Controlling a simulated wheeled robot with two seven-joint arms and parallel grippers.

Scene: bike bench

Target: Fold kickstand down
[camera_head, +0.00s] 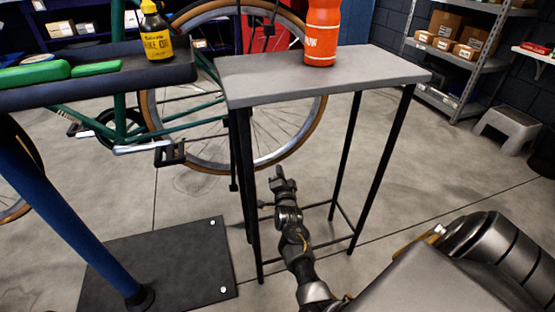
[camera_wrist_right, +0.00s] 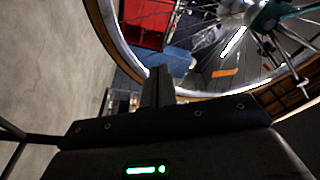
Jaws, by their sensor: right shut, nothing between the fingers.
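The bike's large wheel (camera_head: 206,160) with a tan tyre and green frame (camera_head: 195,126) stands behind the small grey table. A thin dark bar with a small foot, probably the kickstand (camera_head: 233,184), points down close to the table's left legs; its upper part is hidden by them. My right gripper (camera_head: 279,174) is shut and empty, low beneath the table and right of that bar, apart from it. In the right wrist view the shut fingers (camera_wrist_right: 160,86) show before the wheel rim (camera_wrist_right: 118,42). My left gripper is not in view.
The grey table (camera_head: 320,73) holds an orange bottle (camera_head: 322,35); its thin legs and low crossbars stand around my right forearm. A blue stand post (camera_head: 70,215) rises from a dark base plate (camera_head: 160,268) at left. The crank and pedal (camera_head: 170,152) stick out near the wheel.

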